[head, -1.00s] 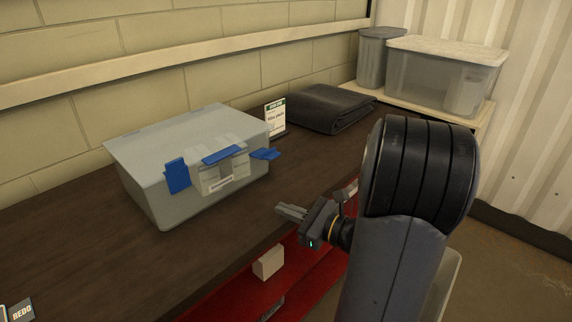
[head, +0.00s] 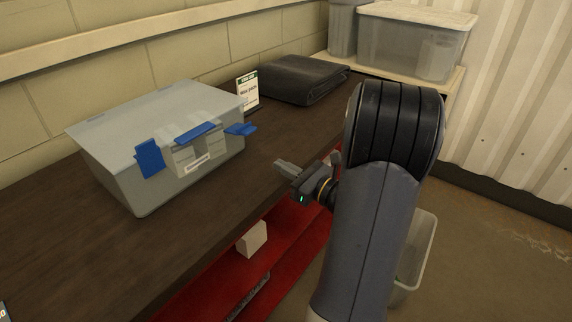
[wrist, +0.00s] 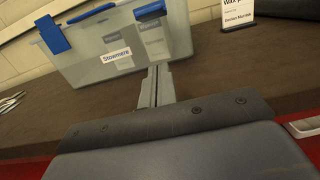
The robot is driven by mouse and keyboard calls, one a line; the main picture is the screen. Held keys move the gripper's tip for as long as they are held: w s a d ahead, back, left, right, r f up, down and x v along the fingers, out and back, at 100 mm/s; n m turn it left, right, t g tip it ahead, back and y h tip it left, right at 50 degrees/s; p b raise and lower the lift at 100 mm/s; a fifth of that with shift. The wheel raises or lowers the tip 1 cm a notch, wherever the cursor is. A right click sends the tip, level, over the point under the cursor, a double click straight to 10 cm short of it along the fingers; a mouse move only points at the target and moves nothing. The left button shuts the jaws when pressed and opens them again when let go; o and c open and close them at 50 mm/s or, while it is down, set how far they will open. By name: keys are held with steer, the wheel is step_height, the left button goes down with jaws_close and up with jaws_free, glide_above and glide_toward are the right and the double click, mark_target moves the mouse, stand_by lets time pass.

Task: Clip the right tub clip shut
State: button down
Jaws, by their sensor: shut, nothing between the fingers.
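A translucent grey lidded tub (head: 125,165) stands on the dark bench, with a label and blue fittings on its front. The right tub clip (head: 241,129) is a blue flap that sticks outward from the tub's right front, looking open. It also shows at the top of the wrist view (wrist: 150,10). The left blue clip (head: 150,158) hangs at the left front, and a blue handle (head: 195,132) lies between them. My gripper (head: 281,165) is shut and empty, to the right of and in front of the tub, apart from it. In the wrist view its fingers (wrist: 157,76) point toward the tub's front.
A small printed sign (head: 247,92) stands behind the tub's right end, with a folded dark cloth (head: 303,79) beyond. A clear bin (head: 412,45) sits on the far shelf. A pale block (head: 252,238) rests on the red ledge below the bench. Bench right of the tub is clear.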

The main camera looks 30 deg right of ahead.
mark_target(241, 129)
steer(key=x, duration=0.6)
steer(key=shift+w+a+p, duration=0.15)
steer(key=shift+w+p, duration=0.15)
steer(key=shift+p, duration=0.05)
steer(key=r, duration=0.1)
steer(key=w+r+p, duration=0.1)
steer(key=r, duration=0.1)
steer(key=shift+a+r, duration=0.15)
steer(key=shift+a, duration=0.05)
steer(key=shift+w+r, duration=0.1)
steer(key=shift+r, duration=0.25)
steer(key=shift+r+p, duration=0.15)
steer(key=shift+p, duration=0.25)
steer(key=shift+r+p, duration=0.2)
steer(key=shift+p, duration=0.3)
